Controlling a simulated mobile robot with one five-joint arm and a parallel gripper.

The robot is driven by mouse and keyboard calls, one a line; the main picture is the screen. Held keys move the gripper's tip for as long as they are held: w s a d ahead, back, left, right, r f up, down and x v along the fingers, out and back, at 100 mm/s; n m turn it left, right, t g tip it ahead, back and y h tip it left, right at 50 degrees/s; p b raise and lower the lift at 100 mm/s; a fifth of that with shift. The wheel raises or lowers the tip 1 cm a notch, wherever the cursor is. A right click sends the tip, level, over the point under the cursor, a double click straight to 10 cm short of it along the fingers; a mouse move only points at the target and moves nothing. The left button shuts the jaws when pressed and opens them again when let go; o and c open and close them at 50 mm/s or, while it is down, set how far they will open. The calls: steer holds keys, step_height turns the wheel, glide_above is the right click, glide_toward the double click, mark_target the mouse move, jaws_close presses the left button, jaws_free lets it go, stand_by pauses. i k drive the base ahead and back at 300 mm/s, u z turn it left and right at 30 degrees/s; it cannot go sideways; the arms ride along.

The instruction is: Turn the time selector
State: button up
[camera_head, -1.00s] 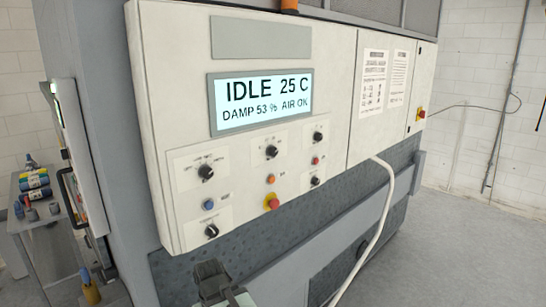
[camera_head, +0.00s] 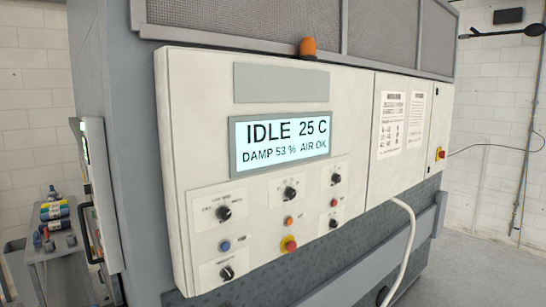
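Several black rotary knobs sit on the cream control panel (camera_head: 345,75). A large knob (camera_head: 224,213) is at the left, one (camera_head: 291,193) at the top middle, one (camera_head: 337,179) at the top right, one (camera_head: 333,223) at the lower right and one (camera_head: 227,272) at the lower left. The labels are too small to read, so I cannot tell which knob is the time selector. The display (camera_head: 282,144) reads IDLE 25 C, DAMP 53 %, AIR OK. My gripper is not in view.
A white hose (camera_head: 408,235) hangs at the right. A cart (camera_head: 60,262) with bottles stands at the left. Floor at the lower right is clear.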

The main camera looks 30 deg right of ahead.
mark_target(289, 192)
steer(key=u, duration=0.95)
steer(key=k, duration=1.55)
steer(key=z, duration=2)
steer(key=i, duration=1)
steer(key=z, duration=0.05)
